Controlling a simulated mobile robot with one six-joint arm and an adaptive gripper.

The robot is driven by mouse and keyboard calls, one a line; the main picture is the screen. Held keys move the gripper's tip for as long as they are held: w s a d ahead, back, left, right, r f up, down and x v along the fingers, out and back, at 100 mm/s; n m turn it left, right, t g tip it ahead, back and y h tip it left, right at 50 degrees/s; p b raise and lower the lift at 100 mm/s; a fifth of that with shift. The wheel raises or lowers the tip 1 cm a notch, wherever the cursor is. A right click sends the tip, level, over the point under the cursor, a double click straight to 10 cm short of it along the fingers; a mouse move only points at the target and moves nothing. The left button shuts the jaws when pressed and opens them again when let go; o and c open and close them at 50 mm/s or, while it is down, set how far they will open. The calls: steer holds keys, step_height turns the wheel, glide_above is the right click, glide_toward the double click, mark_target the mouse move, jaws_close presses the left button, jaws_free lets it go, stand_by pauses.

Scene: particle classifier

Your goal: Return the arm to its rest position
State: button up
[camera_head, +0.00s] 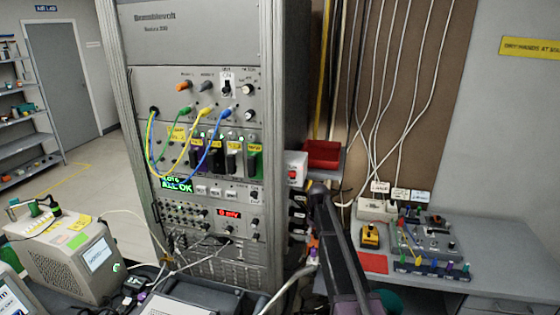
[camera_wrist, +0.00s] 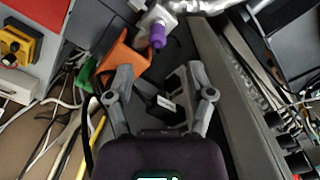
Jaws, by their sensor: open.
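My gripper (camera_wrist: 159,76) shows in the wrist view with its two grey fingers spread apart and nothing between them. Beyond the fingertips are a purple-ended part (camera_wrist: 157,37) on a white block and an orange piece (camera_wrist: 122,56); both look apart from the fingers. In the head view my dark arm (camera_head: 343,255) stands between the instrument rack and the right-hand bench. I cannot make out the fingers in that view.
The tall instrument rack (camera_head: 196,90) is left of my arm, with plugged cables and a green "ALL OK" display (camera_head: 176,185). The bench (camera_head: 470,283) at right holds a device with coloured plugs (camera_head: 430,240) and a yellow switch box (camera_head: 370,236). Loose cables lie near my gripper.

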steer(key=s+f+m+b, duration=0.2)
steer(key=s, duration=1.2)
steer(key=s+a+f+m+b, duration=0.1)
steer(key=s+f+m+b, duration=0.1)
steer(key=s, duration=1.2)
steer(key=shift+s+m, duration=0.25)
steer(key=shift+m, duration=0.45)
steer(key=shift+f, duration=0.1)
